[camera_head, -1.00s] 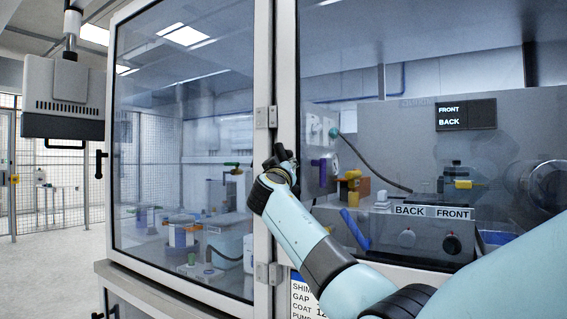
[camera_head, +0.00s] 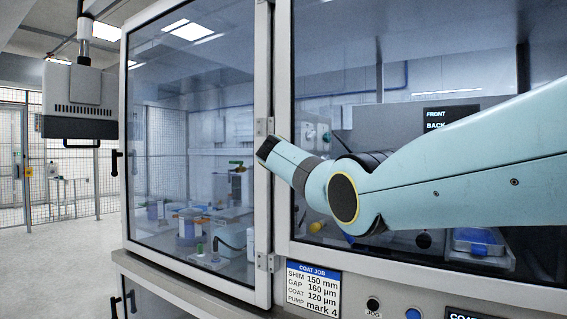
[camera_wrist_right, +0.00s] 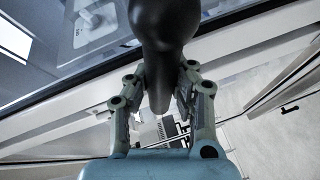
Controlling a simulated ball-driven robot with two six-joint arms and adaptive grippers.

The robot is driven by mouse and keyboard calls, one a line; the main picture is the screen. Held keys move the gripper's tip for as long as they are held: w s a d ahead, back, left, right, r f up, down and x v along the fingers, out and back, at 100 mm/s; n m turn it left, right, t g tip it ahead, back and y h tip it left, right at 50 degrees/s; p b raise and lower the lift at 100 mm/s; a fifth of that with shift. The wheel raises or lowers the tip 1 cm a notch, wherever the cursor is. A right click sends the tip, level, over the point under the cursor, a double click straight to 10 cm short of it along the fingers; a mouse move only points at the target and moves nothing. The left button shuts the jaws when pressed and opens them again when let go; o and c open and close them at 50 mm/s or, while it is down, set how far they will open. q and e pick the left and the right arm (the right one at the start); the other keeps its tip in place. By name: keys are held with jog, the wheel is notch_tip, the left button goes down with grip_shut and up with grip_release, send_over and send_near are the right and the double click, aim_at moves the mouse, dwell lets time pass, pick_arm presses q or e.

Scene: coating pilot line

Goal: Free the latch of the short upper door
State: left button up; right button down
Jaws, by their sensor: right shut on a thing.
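The narrower glazed upper door (camera_head: 263,70), on the left part of the cabinet, looks closed. A dark upright handle (camera_head: 115,163) stands at its left edge. My right arm crosses the head view from the right; its wrist end shows in front of the door's right edge, and the fingers are hidden there. In the right wrist view, my right gripper (camera_wrist_right: 158,98) is shut on a dark, rounded, tapering handle (camera_wrist_right: 163,30) that sits between its two fingers. I cannot tell which latch part this handle belongs to. My left gripper is not in view.
Hinges (camera_head: 264,126) join the white frames. The wide front window (camera_head: 345,60) is partly behind my arm. A job card (camera_head: 313,290) and buttons (camera_head: 373,304) are below it. A grey box (camera_head: 75,100) hangs at the left above open floor (camera_head: 60,260).

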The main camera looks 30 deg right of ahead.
jog(key=shift+d+r+n+g+p, duration=0.1)
jog(key=shift+r+n+g+p, duration=0.3)
jog(key=shift+r+n+p, duration=0.2)
jog(key=shift+n+p, duration=0.3)
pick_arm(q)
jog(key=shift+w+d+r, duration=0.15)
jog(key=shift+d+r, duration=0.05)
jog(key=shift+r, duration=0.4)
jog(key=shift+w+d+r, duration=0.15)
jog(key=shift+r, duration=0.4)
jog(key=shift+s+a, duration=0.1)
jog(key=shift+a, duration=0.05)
pick_arm(e)
jog(key=c, duration=1.1)
grip_release()
jog(key=shift+f, duration=0.1)
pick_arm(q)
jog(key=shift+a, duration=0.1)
pick_arm(e)
jog(key=v, duration=1.2)
